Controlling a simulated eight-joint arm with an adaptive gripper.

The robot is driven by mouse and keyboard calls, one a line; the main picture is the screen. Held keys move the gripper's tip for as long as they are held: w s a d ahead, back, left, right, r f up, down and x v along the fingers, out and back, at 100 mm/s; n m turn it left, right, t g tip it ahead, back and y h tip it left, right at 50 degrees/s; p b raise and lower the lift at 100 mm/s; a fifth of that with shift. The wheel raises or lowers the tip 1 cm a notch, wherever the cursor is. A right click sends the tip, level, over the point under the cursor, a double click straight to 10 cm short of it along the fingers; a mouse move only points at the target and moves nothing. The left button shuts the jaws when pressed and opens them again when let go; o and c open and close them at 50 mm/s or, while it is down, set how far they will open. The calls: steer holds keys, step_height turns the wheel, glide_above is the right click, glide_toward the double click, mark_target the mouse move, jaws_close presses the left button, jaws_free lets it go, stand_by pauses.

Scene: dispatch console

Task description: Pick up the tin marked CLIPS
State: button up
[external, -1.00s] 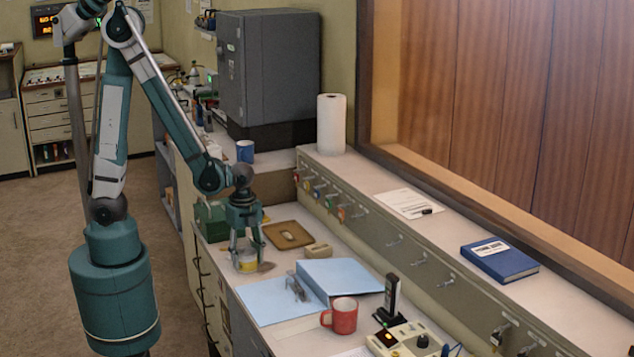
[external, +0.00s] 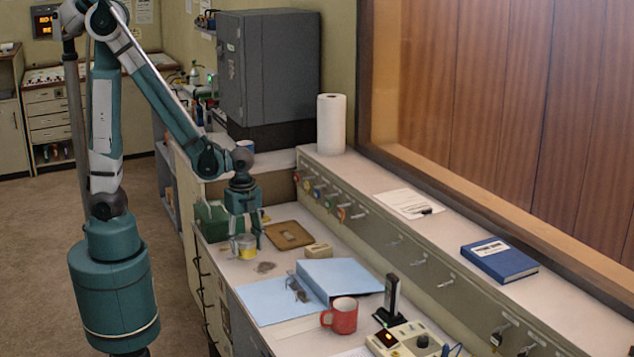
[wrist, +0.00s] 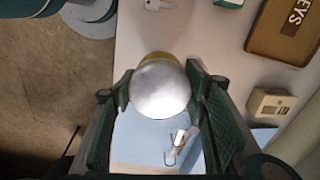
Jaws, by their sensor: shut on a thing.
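A small tin with a silver top and a yellow band (external: 244,252) is between the fingers of my gripper (external: 246,240) in the external view. It is held above the counter, with a dark shadow on the counter below and to the right. In the wrist view the tin's round silver lid (wrist: 159,89) sits between my gripper's two green fingers (wrist: 159,84), with a bit of yellow at its far edge. My gripper is shut on it. I cannot read any marking on the tin.
Near the tin are a brown tray (external: 289,242), marked KEYS in the wrist view, a small beige box (external: 318,251), a green box (external: 212,222) and a blue folder (external: 340,277). A red mug (external: 341,318) and a console (external: 408,338) stand nearer the front.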

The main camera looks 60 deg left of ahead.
mark_target(245, 238)
steer(key=shift+r+p, duration=0.65)
steer(key=shift+r, duration=1.85)
